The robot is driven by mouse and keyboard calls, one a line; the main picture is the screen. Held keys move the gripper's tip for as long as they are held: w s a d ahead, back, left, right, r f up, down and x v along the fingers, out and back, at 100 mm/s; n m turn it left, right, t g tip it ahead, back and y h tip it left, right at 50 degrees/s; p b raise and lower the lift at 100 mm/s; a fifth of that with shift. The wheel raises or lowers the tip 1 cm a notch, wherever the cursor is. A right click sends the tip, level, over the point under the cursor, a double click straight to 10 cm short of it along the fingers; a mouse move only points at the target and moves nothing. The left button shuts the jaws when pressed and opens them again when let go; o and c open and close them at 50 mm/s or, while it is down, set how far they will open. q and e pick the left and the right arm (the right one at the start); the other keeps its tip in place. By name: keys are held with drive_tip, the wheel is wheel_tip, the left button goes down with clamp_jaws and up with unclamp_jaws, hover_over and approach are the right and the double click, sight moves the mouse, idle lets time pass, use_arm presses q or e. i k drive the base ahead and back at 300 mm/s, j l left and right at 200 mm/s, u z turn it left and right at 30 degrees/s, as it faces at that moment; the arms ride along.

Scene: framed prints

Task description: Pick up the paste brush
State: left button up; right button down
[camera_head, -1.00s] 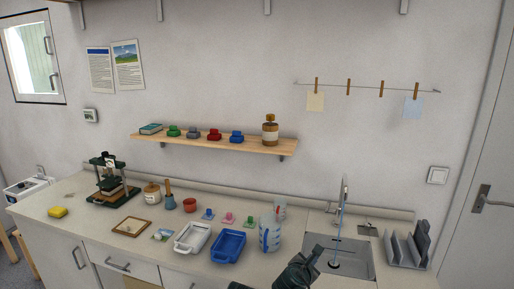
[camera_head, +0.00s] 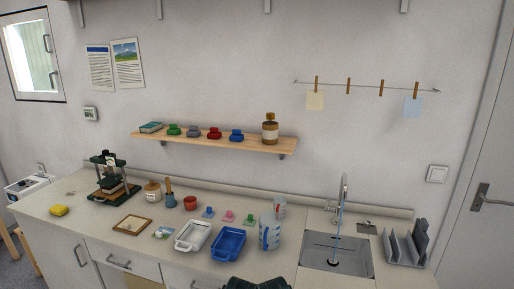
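A small blue-grey pot-like item with an upright brown handle (camera_head: 170,194) stands on the counter between a lidded jar and a red cup. It looks like the paste brush, perhaps standing in a holder, but it is too small to be sure. A dark part of my own arm shows at the bottom edge, in front of the blue tray. No gripper fingers can be made out there, and which arm it is cannot be told. Nothing of mine is near the brush.
Around it on the counter (camera_head: 75,193) are a lidded jar (camera_head: 152,192), a red cup (camera_head: 190,203), a wooden frame (camera_head: 132,224), a black press (camera_head: 112,178), white (camera_head: 192,237) and blue (camera_head: 228,244) trays, and measuring jugs (camera_head: 270,232). A sink (camera_head: 336,255) lies right.

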sight(168, 183)
drive_tip(key=i+j+u, duration=0.25)
drive_tip(key=j, duration=0.2)
drive_tip(key=i+j+u, duration=0.2)
drive_tip(key=i+j, duration=0.2)
drive_tip(key=j+z, duration=0.15)
drive_tip(key=z, duration=0.25)
drive_tip(key=j+z, duration=0.2)
drive_tip(key=z, duration=0.2)
drive_tip(key=j+z, duration=0.2)
drive_tip(key=z, duration=0.2)
drive_tip(key=j+z, duration=0.15)
drive_tip(key=z, duration=0.25)
drive_tip(key=k+j+z, duration=0.2)
drive_tip(key=j, duration=0.35)
drive_tip(key=k+j+z, duration=0.25)
drive_tip(key=k+j, duration=0.2)
